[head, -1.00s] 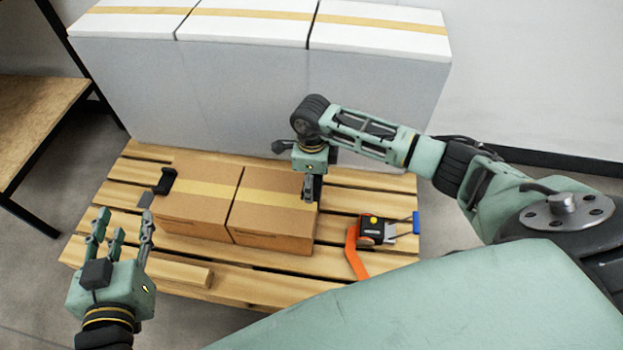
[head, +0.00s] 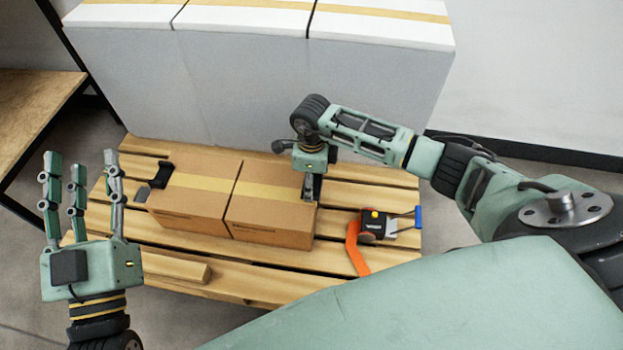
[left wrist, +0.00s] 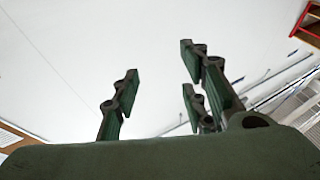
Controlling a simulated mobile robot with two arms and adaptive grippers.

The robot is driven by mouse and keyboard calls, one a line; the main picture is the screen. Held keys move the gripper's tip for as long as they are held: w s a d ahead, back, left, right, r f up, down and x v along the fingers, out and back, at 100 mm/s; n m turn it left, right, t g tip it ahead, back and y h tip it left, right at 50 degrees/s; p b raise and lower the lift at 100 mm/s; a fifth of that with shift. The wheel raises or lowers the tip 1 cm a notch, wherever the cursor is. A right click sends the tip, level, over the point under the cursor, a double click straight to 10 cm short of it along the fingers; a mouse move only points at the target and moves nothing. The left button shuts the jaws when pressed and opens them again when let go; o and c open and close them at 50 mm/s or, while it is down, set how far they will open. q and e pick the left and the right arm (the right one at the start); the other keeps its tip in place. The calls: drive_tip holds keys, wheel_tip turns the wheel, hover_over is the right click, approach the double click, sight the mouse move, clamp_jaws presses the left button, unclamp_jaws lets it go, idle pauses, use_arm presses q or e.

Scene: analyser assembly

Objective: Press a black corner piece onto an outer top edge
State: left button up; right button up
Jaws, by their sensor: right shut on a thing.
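Two brown cardboard boxes, a left one (head: 190,207) and a right one (head: 268,217), stand side by side on the pallet, with yellow tape across their tops. A black corner piece (head: 161,175) sits at the left outer top edge of the left box. My right gripper (head: 312,192) points down at the right outer top edge of the right box. It is shut on a dark piece that its fingers largely hide, apparently another black corner piece. My left gripper (head: 81,165) is open and empty, fingers up, left of the boxes; its spread fingers also show in the left wrist view (left wrist: 160,80).
An orange strap (head: 355,250) with a black tensioner (head: 375,224) lies on the pallet's right side. Large white-topped grey boxes (head: 260,100) stand behind. A wooden table (head: 30,115) is at the left.

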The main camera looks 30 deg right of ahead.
drive_tip(key=shift+f+b, duration=0.4)
drive_tip(key=shift+f, duration=0.2)
use_arm(q)
drive_tip(key=shift+s+r+t+h, duration=0.2)
drive_tip(key=shift+s+r+t, duration=0.3)
drive_tip(key=shift+r, duration=0.35)
drive_tip(key=shift+s+r+t+h, duration=0.2)
drive_tip(key=shift+s+r+t, duration=0.3)
drive_tip(key=shift+r, duration=0.4)
drive_tip(key=shift+s+r+t+h, duration=0.2)
drive_tip(key=shift+s+r+t, duration=0.2)
drive_tip(key=shift+r+t, duration=0.35)
use_arm(e)
drive_tip(key=shift+f, duration=0.2)
use_arm(q)
drive_tip(key=shift+r, duration=0.1)
use_arm(e)
drive_tip(key=shift+f, duration=0.1)
